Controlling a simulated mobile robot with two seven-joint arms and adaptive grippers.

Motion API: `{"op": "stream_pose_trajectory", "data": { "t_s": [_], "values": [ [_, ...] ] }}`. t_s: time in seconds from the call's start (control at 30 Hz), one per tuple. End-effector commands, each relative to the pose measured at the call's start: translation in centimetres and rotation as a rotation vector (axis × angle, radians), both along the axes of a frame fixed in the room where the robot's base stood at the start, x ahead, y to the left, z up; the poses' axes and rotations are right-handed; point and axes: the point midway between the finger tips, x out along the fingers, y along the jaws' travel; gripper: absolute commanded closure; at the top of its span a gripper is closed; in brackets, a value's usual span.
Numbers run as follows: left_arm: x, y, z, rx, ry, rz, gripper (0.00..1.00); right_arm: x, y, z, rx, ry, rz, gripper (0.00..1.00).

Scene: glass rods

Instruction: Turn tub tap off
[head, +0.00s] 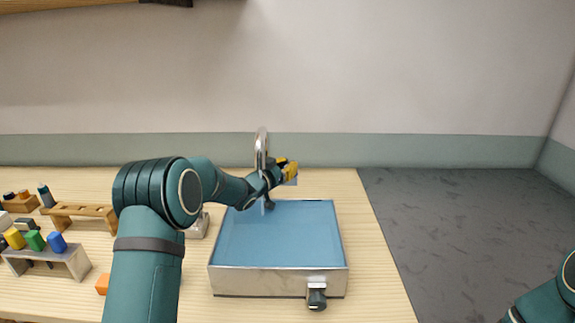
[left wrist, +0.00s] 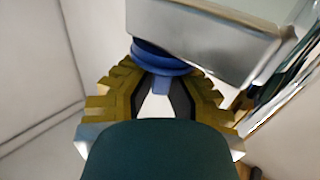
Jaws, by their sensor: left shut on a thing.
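The tub (head: 240,281) is a shallow metal basin with a blue surface inside, on the wooden table. The tap (head: 262,143) has a curved chrome spout standing at the tub's far edge. A thin pale streak shows below the spout, partly behind my gripper; I cannot tell if it is running water. My left gripper (head: 288,170) reaches across to the tap's right side. In the left wrist view its yellow fingers (left wrist: 160,80) are shut on a blue knob (left wrist: 163,57) beneath a grey metal body (left wrist: 205,30). The knob is hidden in the head view. My right gripper is out of view.
A dark-handled valve (head: 317,297) sticks out at the tub's front right. At left stand a wooden rack (head: 78,210), a stand with coloured stoppers (head: 50,262) and an orange block (head: 102,284). The table ends right of the tub, with grey floor beyond.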

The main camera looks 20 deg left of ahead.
Motion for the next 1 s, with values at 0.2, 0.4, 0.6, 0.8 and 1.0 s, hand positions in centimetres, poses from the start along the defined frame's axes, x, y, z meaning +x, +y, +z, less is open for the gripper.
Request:
{"op": "stream_pose_trajectory", "data": {
  "t_s": [0.2,0.4,0.6,0.8,1.0],
  "values": [
    [0.06,0.00,0.26,-0.001,-0.006,-0.004,1.00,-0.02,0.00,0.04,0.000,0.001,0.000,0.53],
    [0.06,-0.01,0.26,-0.001,-0.006,-0.004,0.82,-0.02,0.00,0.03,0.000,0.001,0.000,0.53],
    [0.04,-0.01,0.15,-0.001,-0.004,-0.004,0.56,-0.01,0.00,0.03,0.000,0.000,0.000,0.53],
    [0.02,-0.02,0.04,-0.001,-0.002,0.001,0.56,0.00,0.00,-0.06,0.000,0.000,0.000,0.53],
    [-0.04,-0.21,-0.13,0.001,-0.001,0.054,0.56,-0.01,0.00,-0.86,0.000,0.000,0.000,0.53]
  ]
}}
